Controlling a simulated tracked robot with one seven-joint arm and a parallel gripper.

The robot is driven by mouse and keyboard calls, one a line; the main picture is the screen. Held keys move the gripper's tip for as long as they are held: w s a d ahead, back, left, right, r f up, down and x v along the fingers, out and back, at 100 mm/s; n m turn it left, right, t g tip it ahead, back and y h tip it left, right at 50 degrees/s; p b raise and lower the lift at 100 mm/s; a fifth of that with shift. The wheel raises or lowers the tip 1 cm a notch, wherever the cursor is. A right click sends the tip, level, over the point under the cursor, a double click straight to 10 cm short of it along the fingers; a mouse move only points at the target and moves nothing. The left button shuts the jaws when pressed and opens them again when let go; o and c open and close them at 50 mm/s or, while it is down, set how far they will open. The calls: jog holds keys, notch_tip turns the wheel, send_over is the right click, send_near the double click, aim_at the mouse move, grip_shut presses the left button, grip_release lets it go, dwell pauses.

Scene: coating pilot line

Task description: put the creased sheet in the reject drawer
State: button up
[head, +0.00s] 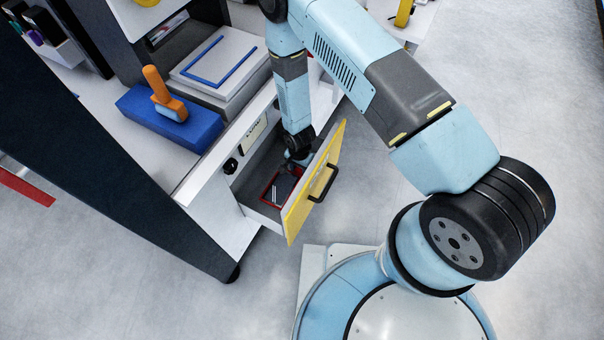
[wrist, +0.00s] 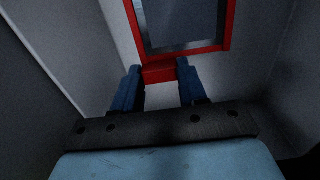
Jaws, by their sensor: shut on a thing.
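The reject drawer (head: 300,213) has a yellow front with a dark handle and stands pulled open from the white bench. The creased sheet (head: 277,192) shows as a dark grey panel in a red frame, inside the drawer opening; I cannot make out the crease. In the wrist view the sheet (wrist: 180,22) lies ahead of my gripper (wrist: 160,76), whose blue fingers are shut on the red tab at its near edge. In the head view my gripper (head: 291,162) reaches down into the drawer. I cannot tell whether the frame rests on the drawer floor.
Grey drawer walls (wrist: 45,65) stand close around my gripper. On the bench top are a blue block (head: 150,125) with an orange-handled tool (head: 165,95) and a grey slab with a blue frame (head: 215,60).

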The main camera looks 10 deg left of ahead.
jog(key=shift+f, duration=1.95)
jog(key=o, duration=1.2)
notch_tip(320, 180, up, 12)
